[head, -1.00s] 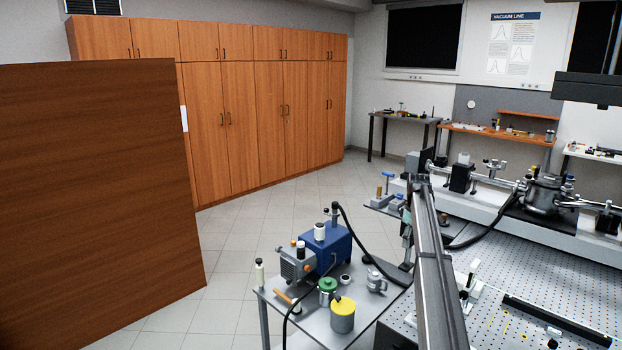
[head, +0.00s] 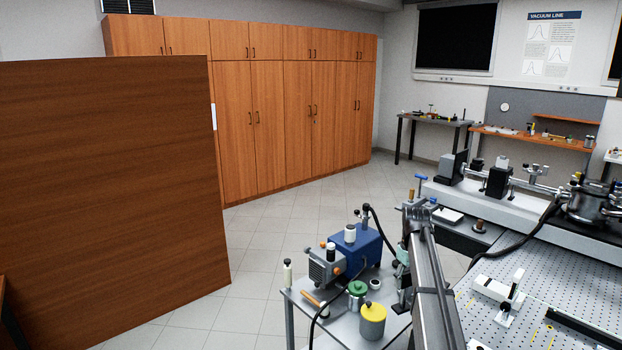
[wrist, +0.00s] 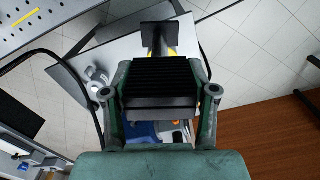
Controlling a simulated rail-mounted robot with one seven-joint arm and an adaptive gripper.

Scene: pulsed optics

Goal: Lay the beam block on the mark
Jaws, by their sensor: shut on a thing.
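The beam block (wrist: 160,85) is a black finned block with a dark plate on a post at its far end. In the wrist view my gripper (wrist: 160,78) has its two green fingers on either side of it, shut on it. The block hangs above the side cart. In the head view my arm hides the gripper and block, so I cannot make them out clearly. Short yellow marks (head: 535,337) lie on the perforated optical table (head: 470,325) at right. A yellow strip (wrist: 25,18) shows at the wrist view's top left. I cannot tell which is the mark.
A black hose (head: 383,232) loops off the pump. A white bracket (head: 505,300) and black rail (head: 580,327) occupy the optical table.

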